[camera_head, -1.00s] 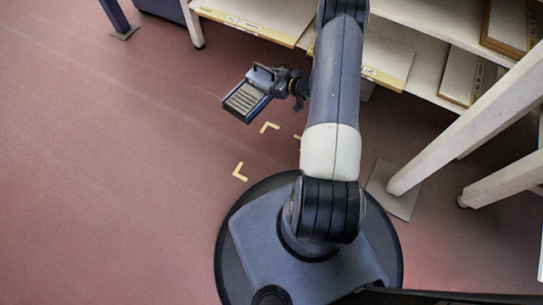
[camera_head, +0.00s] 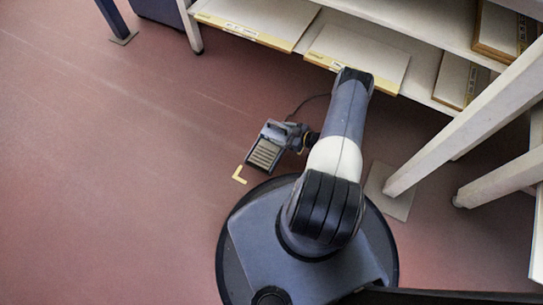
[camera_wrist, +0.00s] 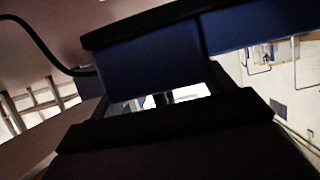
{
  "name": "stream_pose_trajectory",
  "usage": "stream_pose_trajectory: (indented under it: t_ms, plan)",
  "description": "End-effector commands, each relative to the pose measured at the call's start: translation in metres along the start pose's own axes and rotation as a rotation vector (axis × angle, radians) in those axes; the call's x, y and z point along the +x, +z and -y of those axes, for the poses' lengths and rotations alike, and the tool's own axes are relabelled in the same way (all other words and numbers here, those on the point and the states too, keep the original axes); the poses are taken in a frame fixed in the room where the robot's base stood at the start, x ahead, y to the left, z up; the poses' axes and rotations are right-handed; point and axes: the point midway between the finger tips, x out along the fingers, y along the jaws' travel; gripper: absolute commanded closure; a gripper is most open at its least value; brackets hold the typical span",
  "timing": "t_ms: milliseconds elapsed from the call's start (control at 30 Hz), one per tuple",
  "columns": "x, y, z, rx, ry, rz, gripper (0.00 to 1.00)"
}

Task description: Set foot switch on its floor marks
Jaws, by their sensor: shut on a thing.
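The foot switch (camera_head: 264,154), a dark blue-grey box with a ribbed light pedal and a top handle, is beside the arm in the head view. My gripper (camera_head: 298,138) is shut on it at its right side. In the wrist view the foot switch (camera_wrist: 155,62) shows as a blue body with a black edge, very close. One yellow L-shaped floor mark (camera_head: 239,174) shows just off the switch's lower left corner. Other marks are not in sight. I cannot tell whether the switch touches the floor.
A thin dark cable (camera_head: 309,101) runs from the switch toward the shelf. A low shelf (camera_head: 357,57) with boards stands behind, and white slanted legs (camera_head: 463,125) stand at the right. The red floor (camera_head: 110,170) at the left is clear.

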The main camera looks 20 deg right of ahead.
Motion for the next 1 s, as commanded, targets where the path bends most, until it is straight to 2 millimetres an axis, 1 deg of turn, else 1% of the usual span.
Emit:
stream_pose_trajectory:
  t_ms: [167,500,600,867,1000]
  plan:
    - [0.003,0.010,0.001,-0.001,-0.001,-0.004,0.92]
    - [0.019,0.047,0.001,-0.001,-0.001,-0.004,0.92]
    - [0.022,0.056,0.001,-0.001,-0.001,-0.004,0.92]
    - [0.025,0.062,0.001,-0.001,-0.001,-0.004,0.92]
    - [0.029,0.072,0.001,-0.001,-0.001,-0.004,0.92]
